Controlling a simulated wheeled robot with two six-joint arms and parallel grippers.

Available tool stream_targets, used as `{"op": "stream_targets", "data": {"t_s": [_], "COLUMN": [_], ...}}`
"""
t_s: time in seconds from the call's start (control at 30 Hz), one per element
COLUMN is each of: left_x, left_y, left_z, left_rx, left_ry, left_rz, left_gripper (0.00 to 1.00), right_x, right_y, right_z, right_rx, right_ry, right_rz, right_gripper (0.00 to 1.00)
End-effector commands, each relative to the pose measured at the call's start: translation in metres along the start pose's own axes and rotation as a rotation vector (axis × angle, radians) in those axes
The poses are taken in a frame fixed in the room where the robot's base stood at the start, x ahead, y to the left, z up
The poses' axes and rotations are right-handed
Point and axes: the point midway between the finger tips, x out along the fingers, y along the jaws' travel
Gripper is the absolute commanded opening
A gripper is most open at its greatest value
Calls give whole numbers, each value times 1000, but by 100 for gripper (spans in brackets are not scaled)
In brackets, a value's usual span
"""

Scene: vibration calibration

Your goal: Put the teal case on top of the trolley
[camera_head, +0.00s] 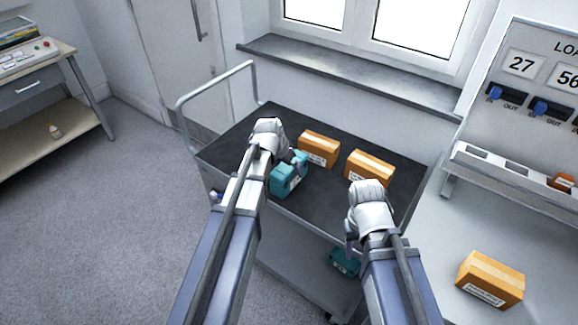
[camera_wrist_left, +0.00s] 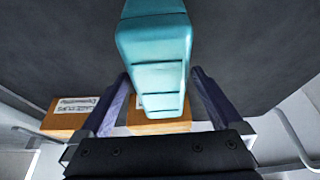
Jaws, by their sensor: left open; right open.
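One teal case (camera_head: 286,180) is on the black top of the trolley (camera_head: 330,205), near its front-left side. My left gripper (camera_head: 294,162) is open right at this case. In the left wrist view the case (camera_wrist_left: 155,45) stands between the two spread fingers, with dark surface around it. A second teal object (camera_head: 344,263) shows lower down, at the trolley's lower level, partly hidden by my right arm. My right gripper (camera_head: 351,236) is open and empty near the trolley's front-right edge, above that second teal object.
Two brown boxes (camera_head: 319,148) (camera_head: 370,167) stand on the trolley top behind the case. Another brown box (camera_head: 490,279) is on the white counter at right, below a panel (camera_head: 525,90). A workbench (camera_head: 35,90) is at far left. Floor left of the trolley is clear.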

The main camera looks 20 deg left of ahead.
Motion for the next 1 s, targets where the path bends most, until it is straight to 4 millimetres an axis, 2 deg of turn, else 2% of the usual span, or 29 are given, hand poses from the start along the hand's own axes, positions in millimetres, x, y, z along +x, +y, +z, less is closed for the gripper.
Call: {"op": "stream_targets", "data": {"t_s": [0.03,0.6,0.87,0.93,1.0], "left_x": [-12,-100,-108,-107,-107], "left_y": [0,0,0,8,30], "left_z": [-1,-1,0,2,10], "left_rx": [-1,0,0,3,8], "left_ry": [0,0,-1,-11,-44], "left_rz": [0,0,0,4,15], "left_gripper": [100,100,100,100,100], "right_x": [-11,-93,-99,-98,-98], "right_y": [1,9,10,9,9], "right_z": [1,5,6,6,6], "right_rx": [0,0,0,0,0], "right_ry": [0,0,0,0,0], "right_rz": [0,0,0,0,0], "right_gripper": [50,50,50,50,50]}}
